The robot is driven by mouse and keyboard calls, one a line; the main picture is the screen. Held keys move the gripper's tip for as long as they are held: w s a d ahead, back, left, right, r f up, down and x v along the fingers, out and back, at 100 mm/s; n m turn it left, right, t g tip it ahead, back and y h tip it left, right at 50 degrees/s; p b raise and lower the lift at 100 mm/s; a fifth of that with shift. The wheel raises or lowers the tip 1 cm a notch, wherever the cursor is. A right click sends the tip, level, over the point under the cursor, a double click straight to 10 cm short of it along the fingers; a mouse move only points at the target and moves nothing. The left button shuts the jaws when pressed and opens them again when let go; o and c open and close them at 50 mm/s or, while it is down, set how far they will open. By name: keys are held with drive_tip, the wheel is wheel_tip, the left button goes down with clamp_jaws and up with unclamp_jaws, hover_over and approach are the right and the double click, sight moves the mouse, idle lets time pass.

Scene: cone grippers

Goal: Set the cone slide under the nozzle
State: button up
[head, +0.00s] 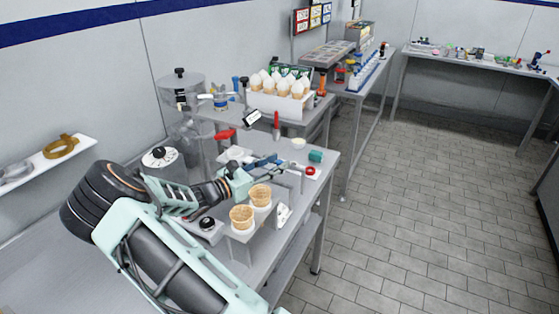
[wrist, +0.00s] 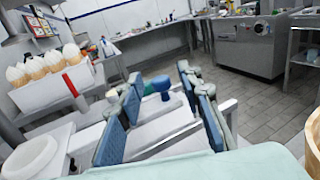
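Two empty wafer cones (head: 241,217) stand in a white holder (head: 243,235), which looks like the cone slide, at the front of the steel bench. My gripper (head: 277,161) is just behind the cones, above the bench. In the wrist view, my gripper (wrist: 160,82) has its blue finger pads apart, with a pale bar and a teal part visible between them. I see nothing clearly held. Part of a cone (wrist: 313,140) shows at the right edge. The nozzle cannot be made out for sure; a clear hopper machine (head: 185,125) stands behind my arm.
A white rack (head: 283,103) of filled cones is on the bench behind; it also shows in the wrist view (wrist: 50,86). A red-handled tool (head: 276,124), a teal block (head: 316,156) and a red ring (head: 311,171) are near the gripper. The floor at right is clear.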

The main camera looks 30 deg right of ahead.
drive_tip(key=shift+w+d, duration=0.1)
drive_tip(key=shift+d, duration=0.75)
drive_tip(key=shift+c, duration=0.5)
clamp_jaws()
